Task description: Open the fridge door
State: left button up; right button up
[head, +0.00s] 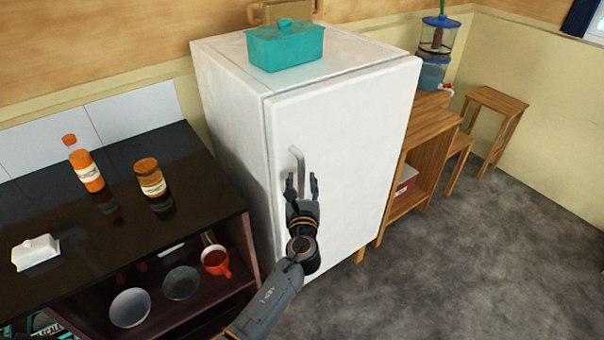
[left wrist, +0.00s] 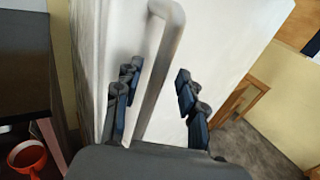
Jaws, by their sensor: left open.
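The white fridge (head: 345,135) stands in the middle of the head view with its door closed. Its grey bar handle (head: 297,160) is on the left side of the door. My left gripper (head: 302,178) is in front of the door at the handle's lower part, with its fingers pointing up. In the left wrist view the handle (left wrist: 163,65) runs between the two open fingers (left wrist: 155,92), nearer the left finger. I cannot tell whether either finger touches it. My right gripper is not in view.
A teal lidded box (head: 285,46) sits on the fridge. A dark counter (head: 110,215) with bottles and a butter dish is at the left, with bowls and a red mug (head: 215,261) below. A wooden shelf (head: 425,150) stands right of the fridge. The floor in front is clear.

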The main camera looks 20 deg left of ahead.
pick_arm(q)
jog(key=shift+x, duration=1.4)
jog(key=shift+s, duration=0.1)
jog(key=shift+c, duration=0.2)
grip_shut()
